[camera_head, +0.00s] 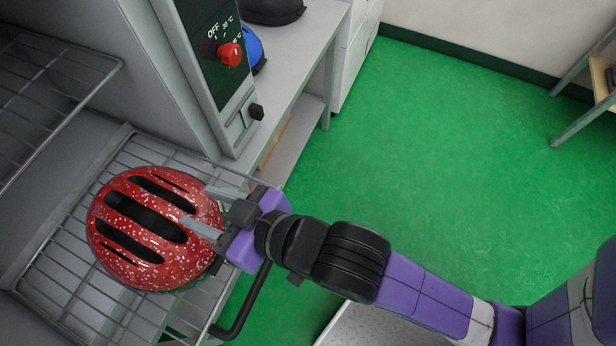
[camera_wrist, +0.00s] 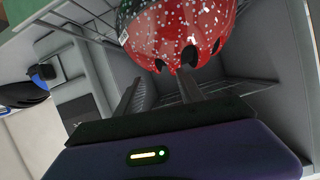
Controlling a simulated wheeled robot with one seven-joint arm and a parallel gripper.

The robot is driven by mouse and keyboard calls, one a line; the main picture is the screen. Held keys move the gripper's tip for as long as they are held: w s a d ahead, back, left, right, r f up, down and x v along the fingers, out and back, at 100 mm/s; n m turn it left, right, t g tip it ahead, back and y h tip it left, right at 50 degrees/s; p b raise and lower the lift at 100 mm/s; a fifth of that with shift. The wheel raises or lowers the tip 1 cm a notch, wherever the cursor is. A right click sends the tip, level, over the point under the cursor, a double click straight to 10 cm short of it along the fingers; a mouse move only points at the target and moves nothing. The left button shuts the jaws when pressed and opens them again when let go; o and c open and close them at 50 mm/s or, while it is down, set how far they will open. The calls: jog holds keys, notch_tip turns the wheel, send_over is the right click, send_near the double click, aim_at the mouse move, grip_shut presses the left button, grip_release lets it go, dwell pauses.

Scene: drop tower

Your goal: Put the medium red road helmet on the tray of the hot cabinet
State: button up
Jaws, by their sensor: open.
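The red road helmet (camera_head: 155,228) with white speckles and dark vents sits on the wire tray (camera_head: 62,288) of the hot cabinet (camera_head: 150,62). In the wrist view the helmet (camera_wrist: 185,28) is just beyond the fingers. My gripper (camera_head: 207,210) is open at the helmet's right edge, with its fingertips close to the shell. I cannot tell whether they touch it. The fingers also show in the wrist view (camera_wrist: 158,92), with no part of the helmet clearly between them. The helmet's underside is hidden.
An upper wire shelf (camera_head: 45,85) is at the left. The control panel with a red knob (camera_head: 230,54) stands above my gripper. A black handle (camera_head: 250,305) is below it. A blue helmet (camera_head: 254,48) and a dark one (camera_head: 272,10) are on the bench behind. The green floor is clear.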

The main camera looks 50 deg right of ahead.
jog(key=s+d+f+h, duration=0.1)
jog(key=s+d, duration=0.6)
jog(key=s, duration=0.3)
jog(key=s+d+f+m+t+h, duration=0.1)
jog(key=s+d+h, duration=0.1)
jog(key=s+d, duration=0.4)
jog(key=s, duration=0.5)
jog(key=shift+s+d+f+m+h, duration=0.25)
jog(key=shift+d+f+m+h, duration=0.05)
jog(key=shift+d+f, duration=0.1)
